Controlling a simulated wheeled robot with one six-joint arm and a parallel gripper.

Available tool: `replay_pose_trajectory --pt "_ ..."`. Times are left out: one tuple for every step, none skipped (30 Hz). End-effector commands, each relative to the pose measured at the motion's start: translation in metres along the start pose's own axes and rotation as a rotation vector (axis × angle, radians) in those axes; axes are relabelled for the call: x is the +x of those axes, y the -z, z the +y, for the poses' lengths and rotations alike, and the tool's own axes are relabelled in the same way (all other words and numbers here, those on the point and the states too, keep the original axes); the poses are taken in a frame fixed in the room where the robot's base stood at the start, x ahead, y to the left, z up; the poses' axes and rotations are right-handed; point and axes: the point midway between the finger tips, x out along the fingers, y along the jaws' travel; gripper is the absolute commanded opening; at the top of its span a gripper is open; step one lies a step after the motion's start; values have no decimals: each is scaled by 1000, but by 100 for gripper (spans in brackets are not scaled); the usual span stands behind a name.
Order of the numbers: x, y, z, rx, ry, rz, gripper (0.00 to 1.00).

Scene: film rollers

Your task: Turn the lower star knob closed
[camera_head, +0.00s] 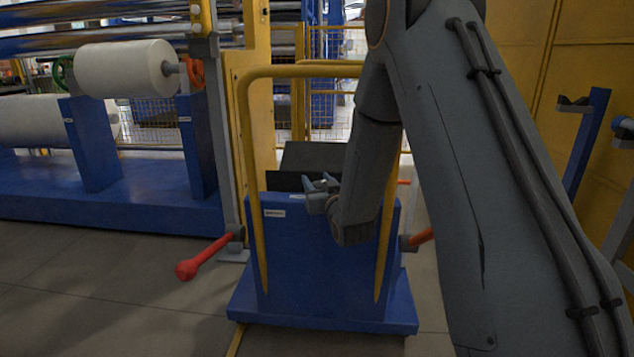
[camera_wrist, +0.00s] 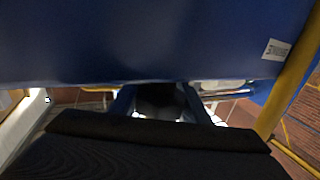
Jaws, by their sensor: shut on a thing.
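My gripper (camera_head: 318,184) is at the top edge of a blue cart-like stand (camera_head: 325,265), near its middle. In the wrist view my two fingers (camera_wrist: 158,102) sit on either side of a dark rounded piece (camera_wrist: 158,96), and my gripper is shut on it. It is likely the star knob, but its star shape is shadowed and mostly hidden. I cannot tell how far it is turned. No second knob shows clearly.
A yellow tube rail (camera_head: 250,160) frames the stand. A red lever (camera_head: 203,258) sticks out at its left. Dark plates (camera_head: 315,158) stand behind my gripper. White rolls (camera_head: 125,69) sit on blue supports at left. Grey floor is clear in front at left.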

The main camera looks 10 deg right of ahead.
Motion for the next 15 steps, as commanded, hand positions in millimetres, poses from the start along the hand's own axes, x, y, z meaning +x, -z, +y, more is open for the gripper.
replay_pose_trajectory --pt "0 0 -1 1 -15 0 20" --pt "0 1 -1 0 -27 0 20" --pt "0 1 0 0 -47 0 20" --pt "0 1 0 0 -64 0 20" --pt "0 1 0 1 -83 0 20" --pt "0 1 1 0 -110 1 20" --pt "0 2 2 1 -132 1 20" --pt "-1 2 3 0 -156 1 20" --pt "-1 2 4 1 -189 1 20" --pt "-1 2 5 1 -215 1 20" --pt "-1 2 6 1 -243 0 20" --pt "-2 2 7 1 -280 0 20" --pt "-2 2 8 1 -308 0 20" --pt "-2 2 9 1 -337 0 20" --pt "-3 2 10 0 -375 0 20"
